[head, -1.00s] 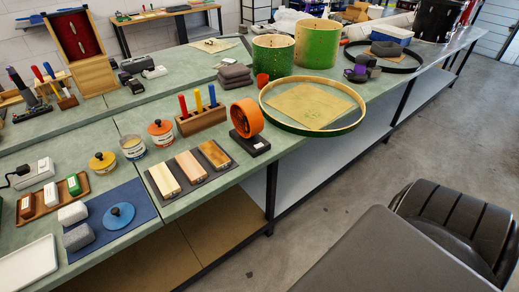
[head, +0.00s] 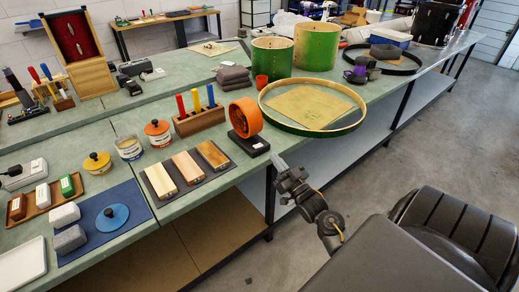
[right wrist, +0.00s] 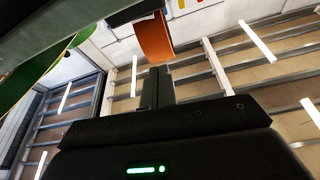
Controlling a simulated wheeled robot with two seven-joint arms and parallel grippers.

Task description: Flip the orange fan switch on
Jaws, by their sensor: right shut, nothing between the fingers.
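The orange fan (head: 246,117) stands upright on a dark base (head: 249,144) near the front edge of the bench. A small pale mark shows on the base's front; I cannot make out the switch or its position. My right gripper (head: 276,161) is shut and empty, in front of the bench edge, to the right of the fan base and apart from it. In the right wrist view the shut fingers (right wrist: 157,84) point toward the orange fan (right wrist: 154,40), whose dark base (right wrist: 138,13) shows at the top. My left gripper is not in view.
A large drum hoop (head: 312,128) with a tan sheet lies right of the fan. A wooden block with coloured tools (head: 200,121) is to its left, and a dark mat with wooden blocks (head: 187,168) in front of that. The air before the bench edge is clear.

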